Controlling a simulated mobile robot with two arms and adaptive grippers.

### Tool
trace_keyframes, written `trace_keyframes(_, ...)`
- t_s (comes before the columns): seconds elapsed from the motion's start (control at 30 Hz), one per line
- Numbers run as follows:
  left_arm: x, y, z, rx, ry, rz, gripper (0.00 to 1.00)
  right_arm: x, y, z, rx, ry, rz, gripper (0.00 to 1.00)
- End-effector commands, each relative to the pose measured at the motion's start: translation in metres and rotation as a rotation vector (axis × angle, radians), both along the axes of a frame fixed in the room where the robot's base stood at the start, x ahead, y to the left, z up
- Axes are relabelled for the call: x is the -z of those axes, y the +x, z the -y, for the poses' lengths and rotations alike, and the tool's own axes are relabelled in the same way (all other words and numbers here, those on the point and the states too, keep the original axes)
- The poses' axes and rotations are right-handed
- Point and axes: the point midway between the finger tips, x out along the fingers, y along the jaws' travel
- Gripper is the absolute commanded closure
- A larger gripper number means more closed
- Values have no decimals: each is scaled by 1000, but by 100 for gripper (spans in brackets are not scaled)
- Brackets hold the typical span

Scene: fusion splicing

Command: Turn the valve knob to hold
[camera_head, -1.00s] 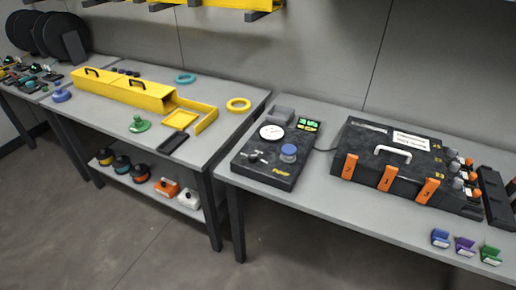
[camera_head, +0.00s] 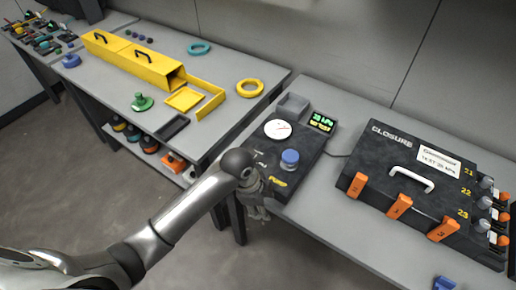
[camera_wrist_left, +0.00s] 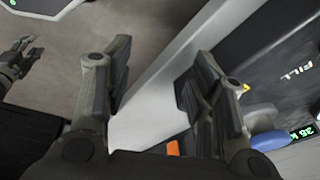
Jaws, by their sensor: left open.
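The black pump unit (camera_head: 262,183) stands on the right table, with a white round gauge (camera_head: 277,130), a lit green display (camera_head: 322,122) and a blue-topped knob (camera_head: 289,158). A small metal handle (camera_head: 259,158) shows on its left part, partly behind my wrist. I cannot tell which of the two is the valve knob. My left gripper (camera_head: 258,208) is beside the unit's front left edge. In the left wrist view its fingers (camera_wrist_left: 160,88) are apart and empty; a "FILL" mark and the blue knob (camera_wrist_left: 266,141) are to their right. Part of another gripper, apparently my right (camera_wrist_left: 15,62), shows at far left.
A black closure case (camera_head: 390,160) with orange latches stands right of the unit. The left table holds a yellow channel (camera_head: 135,62), rings and a green piece (camera_head: 142,102). The table's front edge passes under my left gripper. Some bare table lies between unit and case.

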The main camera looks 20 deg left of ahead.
Motion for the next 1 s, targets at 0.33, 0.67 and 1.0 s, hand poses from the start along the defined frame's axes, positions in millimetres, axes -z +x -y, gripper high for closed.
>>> trace_keyframes(0.33, -27, 42, -10, 275, 85, 16, 49, -2, 10, -6, -1, 7, 16, 60)
trace_keyframes(0.67, -91, 114, -59, 656, 225, 6, 49, -3, 8, -1, -3, 3, 14, 60)
trace_keyframes(1.0, -119, 136, -83, 784, 260, -11, 49, -5, 8, 2, -3, -2, 13, 60)
